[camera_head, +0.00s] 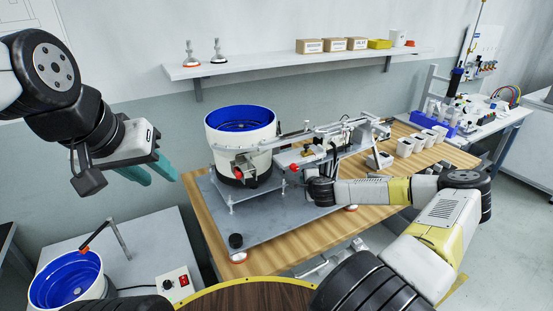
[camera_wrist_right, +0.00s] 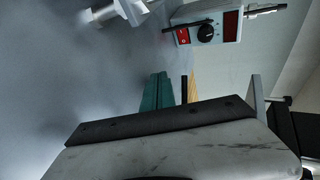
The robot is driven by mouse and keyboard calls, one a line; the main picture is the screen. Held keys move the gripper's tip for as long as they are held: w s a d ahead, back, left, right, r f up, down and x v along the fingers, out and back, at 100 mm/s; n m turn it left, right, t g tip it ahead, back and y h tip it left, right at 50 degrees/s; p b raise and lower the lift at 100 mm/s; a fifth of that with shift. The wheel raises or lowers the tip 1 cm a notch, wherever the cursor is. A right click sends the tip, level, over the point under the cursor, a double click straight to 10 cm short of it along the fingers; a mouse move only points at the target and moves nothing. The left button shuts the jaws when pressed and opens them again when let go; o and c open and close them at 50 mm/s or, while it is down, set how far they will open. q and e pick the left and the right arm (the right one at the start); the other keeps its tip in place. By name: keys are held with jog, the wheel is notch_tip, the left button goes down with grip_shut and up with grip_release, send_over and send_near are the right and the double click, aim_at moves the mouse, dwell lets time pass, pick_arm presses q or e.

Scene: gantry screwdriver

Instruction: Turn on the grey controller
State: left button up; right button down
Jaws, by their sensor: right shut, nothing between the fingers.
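A grey controller box (camera_wrist_right: 208,28) shows at the top of the right wrist view. It has a red rocker switch, a black knob and a dark red display. My right gripper (camera_wrist_right: 158,76) has its teal fingers together and empty, below and left of the box in that view, apart from it. In the head view my right wrist (camera_head: 320,189) is over the metal plate, and its fingers are hidden. My left gripper (camera_head: 148,174) is open and empty at the left, in the air. I cannot tell whether the switch is on.
A pale control box (camera_head: 174,283) with a red switch stands beside a small blue bowl (camera_head: 66,281) at lower left. A large blue-lined bowl feeder (camera_head: 241,136) stands on the metal plate (camera_head: 262,220). White bins (camera_head: 405,147) and rail machinery (camera_head: 335,132) lie further right.

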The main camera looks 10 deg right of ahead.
aim_at(297, 180)
jog(key=shift+w+a, duration=0.65)
jog(key=shift+w, duration=0.65)
jog(key=shift+w+a, duration=0.7)
jog(key=shift+w, duration=0.6)
jog(key=shift+w+a, duration=0.65)
jog(key=shift+w, duration=0.65)
jog(key=shift+w+a, duration=0.1)
jog(key=shift+w, duration=0.05)
jog(key=shift+w+a, duration=0.1)
jog(key=shift+w, duration=0.15)
jog(key=shift+w+a, duration=0.15)
jog(key=shift+w, duration=0.05)
jog(key=shift+s, duration=0.1)
jog(key=shift+s+d, duration=0.35)
jog(key=shift+s, duration=0.15)
jog(key=shift+s+d, duration=0.35)
jog(key=shift+s, duration=0.35)
jog(key=shift+s+d, duration=0.4)
jog(key=shift+s, duration=0.25)
jog(key=shift+s+d, duration=0.35)
jog(key=shift+s, duration=0.55)
